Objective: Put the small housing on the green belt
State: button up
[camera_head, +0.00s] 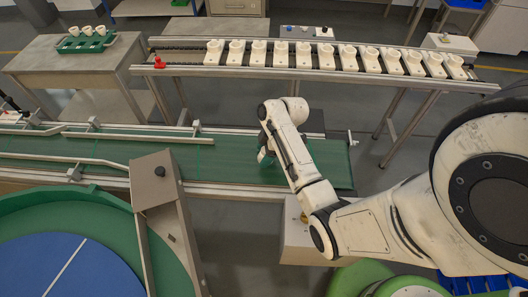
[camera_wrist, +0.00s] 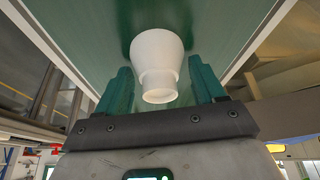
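The small housing (camera_wrist: 157,65) is white, with a wide cup-like part and a narrower end nearer the camera in the wrist view. It appears to rest on the green belt (camera_wrist: 85,25), with faint shading around it. My gripper (camera_wrist: 163,88) has its two teal fingers spread on either side of the housing, with visible gaps. In the head view my gripper (camera_head: 265,157) is low over the right part of the green belt (camera_head: 235,165). The housing cannot be made out there, hidden by my arm and gripper.
A rack (camera_head: 310,73) behind carries a row of white housings and a red piece (camera_head: 159,62) at its left end. A green tray (camera_head: 86,42) with white parts sits on the left table. A round blue-and-green turntable (camera_head: 65,265) and a grey post (camera_head: 156,180) stand in front.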

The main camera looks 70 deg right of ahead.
jog(key=shift+o, duration=1.3)
jog(key=shift+r, duration=0.1)
jog(key=v, duration=1.1)
jog(key=s+a+f+m+g+h, duration=0.1)
jog(key=s+a+m, duration=0.2)
jog(key=a, duration=0.9)
jog(key=s+a+f+m+g+h, duration=0.1)
jog(key=s+a+m, duration=0.2)
jog(key=a, duration=0.9)
jog(key=shift+s+f+m+g, duration=0.3)
jog(key=shift+s+m+g, duration=0.1)
jog(key=shift+s, duration=0.75)
